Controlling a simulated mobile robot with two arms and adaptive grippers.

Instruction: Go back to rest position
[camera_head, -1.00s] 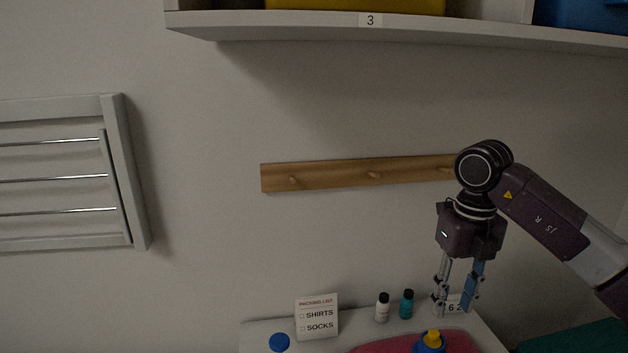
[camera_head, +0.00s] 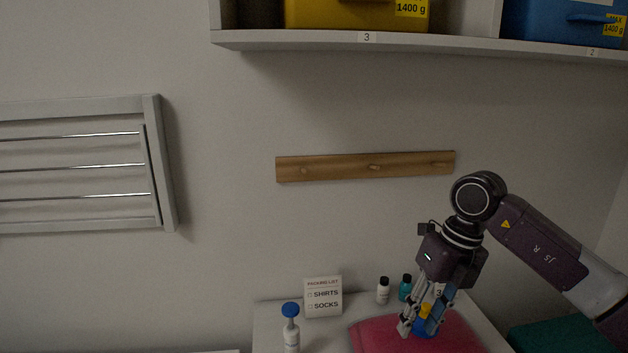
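My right gripper (camera_head: 420,328) hangs at the lower right, tilted, with its fingers pointing down and apart. Its fingers overlap a blue item with a yellow top (camera_head: 425,312) on a pink-red cloth (camera_head: 375,335). Part of this item shows between the fingers; I cannot tell whether they touch it. My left gripper is out of view.
The white table (camera_head: 268,325) holds a packing list sign (camera_head: 323,297), a blue-capped bottle (camera_head: 291,328), a white bottle (camera_head: 383,291) and a teal bottle (camera_head: 405,289). A peg rail (camera_head: 365,167) and a shelf with yellow (camera_head: 355,15) and blue bins (camera_head: 560,22) are above.

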